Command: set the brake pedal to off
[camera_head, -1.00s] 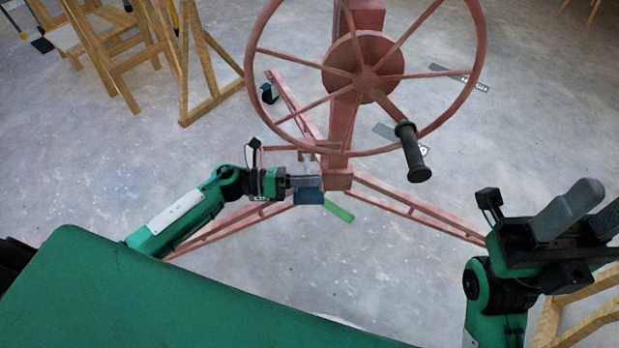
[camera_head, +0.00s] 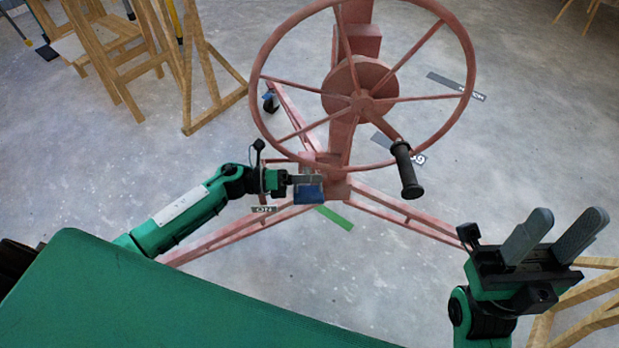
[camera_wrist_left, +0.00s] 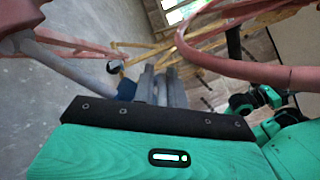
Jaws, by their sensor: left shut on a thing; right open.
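The blue brake pedal (camera_head: 310,196) sits low on the red panel lift, at the foot of its mast. My left gripper (camera_head: 308,180) reaches it from the left and is shut at the pedal; its fingers partly cover the pedal's upper part. In the left wrist view the two grey fingers (camera_wrist_left: 160,84) lie close together, with a piece of the blue pedal (camera_wrist_left: 126,89) showing at their left. The exact contact is hidden. My right gripper (camera_head: 556,236) is open and empty at the right, with its two grey fingers apart.
The red hand wheel (camera_head: 365,98) with its black handle (camera_head: 405,170) stands above the pedal. Red base legs (camera_head: 400,214) spread over the floor. A green strip (camera_head: 334,218) and a dark label (camera_head: 264,209) show near the pedal. Wooden frames (camera_head: 205,85) stand at the back left.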

